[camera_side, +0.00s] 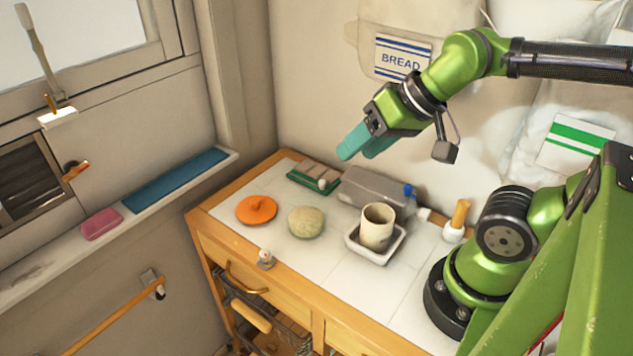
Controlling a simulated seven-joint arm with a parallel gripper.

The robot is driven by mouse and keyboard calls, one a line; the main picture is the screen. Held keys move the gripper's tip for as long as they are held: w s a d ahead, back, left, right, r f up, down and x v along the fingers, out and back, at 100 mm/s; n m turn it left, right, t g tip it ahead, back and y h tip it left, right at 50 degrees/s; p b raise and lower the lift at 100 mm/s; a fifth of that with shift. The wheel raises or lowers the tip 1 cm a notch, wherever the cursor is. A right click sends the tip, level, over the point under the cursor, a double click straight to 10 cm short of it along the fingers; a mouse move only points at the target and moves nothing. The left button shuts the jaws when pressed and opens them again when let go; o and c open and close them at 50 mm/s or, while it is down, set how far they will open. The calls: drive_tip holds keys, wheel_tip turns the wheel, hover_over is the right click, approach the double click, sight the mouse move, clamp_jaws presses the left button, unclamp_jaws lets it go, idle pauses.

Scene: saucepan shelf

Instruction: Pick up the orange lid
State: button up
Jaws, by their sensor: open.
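The orange lid (256,209) is a round, flat disc with a small knob on top. It lies on the white tiled counter top (335,278) near its left end. My gripper (355,148) has teal fingers and is in the air above the back of the counter, up and to the right of the lid and apart from it. The fingers point down and to the left. They are open, with nothing seen between them.
A pale round item (306,222) lies just right of the lid. A green-edged tray (313,176) and a grey box (373,189) stand behind. A beige cup (377,226) stands in a white dish (354,244).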

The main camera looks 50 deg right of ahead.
drive_tip(key=g+h, duration=0.3)
drive_tip(key=h, duration=0.1)
approach(255, 201)
drive_tip(key=f, duration=0.3)
drive_tip(key=shift+w+d+m, duration=0.3)
drive_tip(key=shift+w+d, duration=0.05)
drive_tip(key=shift+d, duration=0.05)
drive_tip(key=shift+w+x, duration=0.2)
drive_tip(key=shift+x, duration=2.7)
drive_tip(key=shift+a, duration=0.1)
